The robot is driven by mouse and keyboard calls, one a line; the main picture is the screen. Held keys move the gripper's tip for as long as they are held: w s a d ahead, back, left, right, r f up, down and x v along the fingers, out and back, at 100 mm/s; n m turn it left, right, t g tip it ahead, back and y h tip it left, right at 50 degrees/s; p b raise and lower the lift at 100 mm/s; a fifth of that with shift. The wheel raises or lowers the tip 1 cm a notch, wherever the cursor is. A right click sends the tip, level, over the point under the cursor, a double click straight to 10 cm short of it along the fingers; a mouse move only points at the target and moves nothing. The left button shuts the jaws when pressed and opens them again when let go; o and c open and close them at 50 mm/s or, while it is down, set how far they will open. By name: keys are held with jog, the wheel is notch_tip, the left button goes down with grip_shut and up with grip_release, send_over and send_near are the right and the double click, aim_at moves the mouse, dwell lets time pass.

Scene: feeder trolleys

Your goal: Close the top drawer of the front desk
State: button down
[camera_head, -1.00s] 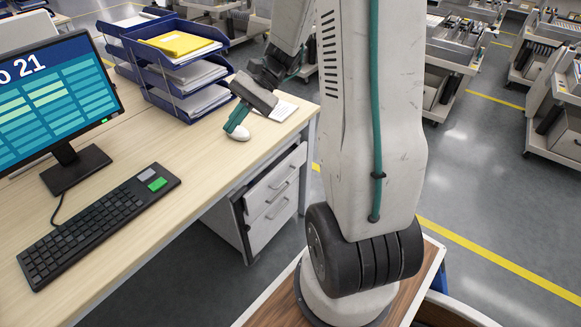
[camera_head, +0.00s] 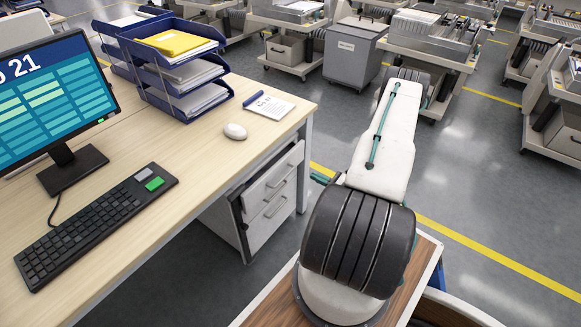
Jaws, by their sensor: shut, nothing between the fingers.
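The desk (camera_head: 150,215) fills the left side, with a grey drawer unit (camera_head: 228,232) under its right end. The top drawer (camera_head: 275,178) stands out a little past the drawers below, with a dark gap behind its front. Its handle faces right. My gripper (camera_head: 319,177) is mostly hidden behind my arm; only a teal piece shows, just right of the drawer unit, low beside the desk leg. It is shut with nothing in it. I cannot tell whether it touches the drawer.
A white mouse (camera_head: 235,131), a notepad (camera_head: 269,107), blue letter trays (camera_head: 178,75), a keyboard (camera_head: 93,222) and a monitor (camera_head: 55,95) stand on the desk. A grey bin (camera_head: 352,52) and feeder trolleys (camera_head: 433,42) stand behind on open floor.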

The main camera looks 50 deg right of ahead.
jog(key=f, duration=0.1)
jog(key=h, duration=0.1)
send_near(284, 162)
jog(key=shift+m, duration=0.4)
jog(key=w, duration=0.7)
jog(key=shift+a+f, duration=0.15)
jog(key=shift+f, duration=0.2)
jog(key=w, duration=0.4)
jog(key=shift+w+a, duration=0.15)
jog(key=shift+r, duration=0.1)
jog(key=shift+w, duration=0.15)
